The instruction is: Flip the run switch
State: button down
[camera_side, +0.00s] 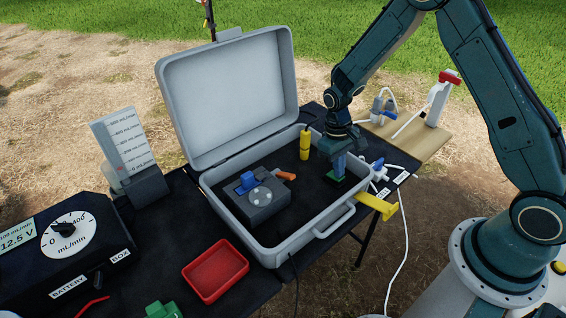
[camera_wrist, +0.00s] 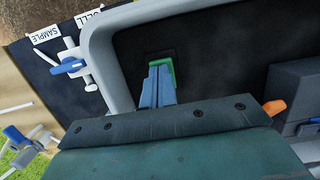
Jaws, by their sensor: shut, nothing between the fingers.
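A small green piece on a dark base (camera_side: 335,181), which looks like the run switch, sits on the floor of the open grey case, near its right wall. My gripper (camera_side: 339,174) points down at it from above. Its blue fingers are together with nothing between them. In the wrist view, the fingertips (camera_wrist: 159,66) cover part of the green piece (camera_wrist: 169,65); its green edge and dark base show around them. Whether the fingertips touch it and which way it is tipped cannot be told.
A grey pump block (camera_side: 256,198) with a blue top and an orange lever (camera_side: 286,176) stands left of my gripper in the case. A yellow cylinder (camera_side: 305,144) stands behind. The case wall (camera_side: 347,210) and a white valve with blue handle (camera_side: 378,168) are close on the right.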

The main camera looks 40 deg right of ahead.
jog(key=shift+s, duration=0.1)
dwell(0.3)
jog(key=shift+s+f+t, duration=0.4)
jog(key=shift+f+t, duration=0.15)
jog(key=shift+t, duration=0.25)
jog(key=shift+w, duration=0.3)
